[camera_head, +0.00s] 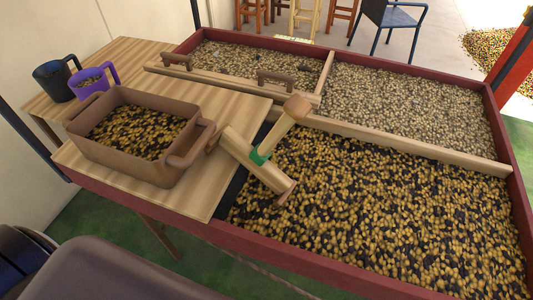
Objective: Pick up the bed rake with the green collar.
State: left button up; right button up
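The bed rake has a pale wooden head (240,156), a short light handle (279,132) and a green collar (260,155) where they meet. Its head lies slantwise across the right edge of the wooden tabletop, its lower end over the beans of the front bed. The handle points up and right to a brown rounded end (297,107) near the wooden divider. The head's upper left end is close to the brown crate's right handle; I cannot tell whether they touch. Neither of my grippers is in view.
A brown crate (114,162) of beans stands on the wooden tabletop (206,193), with a dark mug (53,80) and purple mug (93,82) behind it. Brown handles (177,61) (277,78) sit along the divider (410,146). A red frame (300,266) edges the beds.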

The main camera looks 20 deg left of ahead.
aim_at(296, 108)
jog(key=k+l+u, duration=0.15)
jog(key=u, duration=0.25)
jog(key=k+l+u, duration=0.2)
jog(key=u, duration=0.15)
jog(key=k+l+u, duration=0.25)
jog(key=u, duration=0.15)
